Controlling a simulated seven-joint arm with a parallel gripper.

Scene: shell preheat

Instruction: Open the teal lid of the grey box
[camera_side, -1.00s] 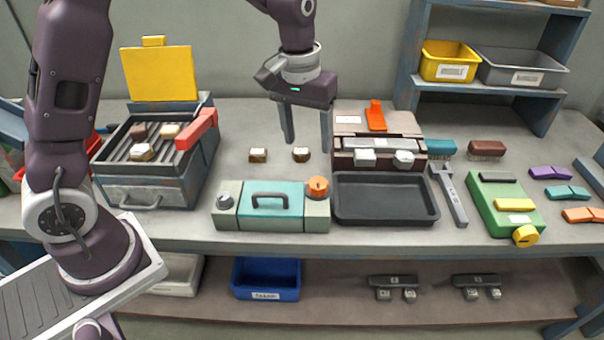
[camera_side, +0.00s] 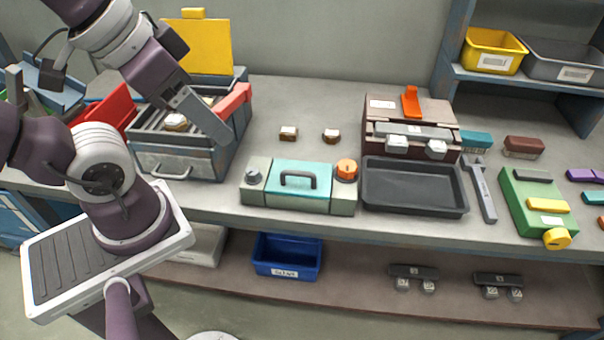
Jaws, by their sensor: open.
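The light grey box (camera_side: 256,191) stands near the table's front edge. Its teal lid (camera_side: 300,198) lies flat and shut, with a dark handle (camera_side: 299,177) across its top. A grey knob (camera_side: 253,177) is at its left end and an orange knob (camera_side: 347,169) at its right end. My gripper (camera_side: 206,117) is at the upper left, slanting down to the right in front of the grill, well apart from the teal lid. It is open; one finger shows clearly and the other is hard to make out. I see nothing held.
A grey grill (camera_side: 180,160) with a red handle (camera_side: 233,100) and raised yellow lid (camera_side: 203,46) stands left of the box. A black tray (camera_side: 414,187) sits close to its right. Two small white-topped blocks (camera_side: 289,133) lie behind it. A blue bin (camera_side: 287,256) is on the shelf below.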

